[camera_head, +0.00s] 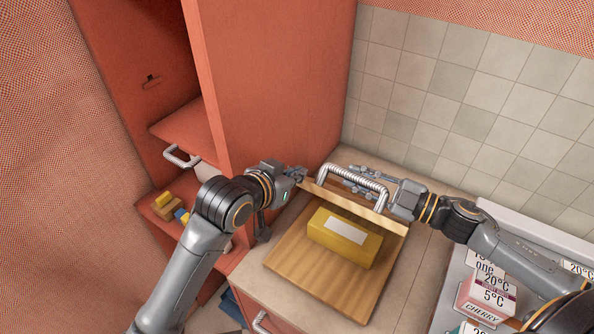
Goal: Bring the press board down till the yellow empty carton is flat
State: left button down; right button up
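The yellow carton (344,239) with a white label on top stands on a wooden base board (318,284) and looks unflattened. The press board (352,205) is raised at the back of the base, seen nearly edge-on, with a ribbed metal handle (352,180) arched above it. My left gripper (284,200) is open and empty, left of the press board, with its fingers spread apart. My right gripper (360,180) reaches in from the right at the handle, its fingers partly behind it. I cannot tell whether they close on the handle.
A red cabinet (272,80) stands behind on the left, with open shelves holding small yellow and blue things (168,205). A tiled wall (450,100) closes the back. A white tray (450,293) with labelled canisters (487,296) is at the lower right.

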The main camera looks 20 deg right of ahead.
jog(key=o, duration=0.4)
jog(key=shift+w+d+r, duration=0.3)
jog(key=shift+d+r, duration=0.05)
jog(key=shift+d, duration=0.1)
jog(key=shift+c, duration=0.2)
pick_arm(q)
jog(key=shift+s+a+f, duration=0.2)
jog(key=shift+a+f, duration=0.1)
jog(key=shift+f, duration=0.3)
pick_arm(e)
jog(key=shift+o, duration=0.3)
jog(key=shift+a, duration=0.15)
jog(key=shift+s, duration=0.1)
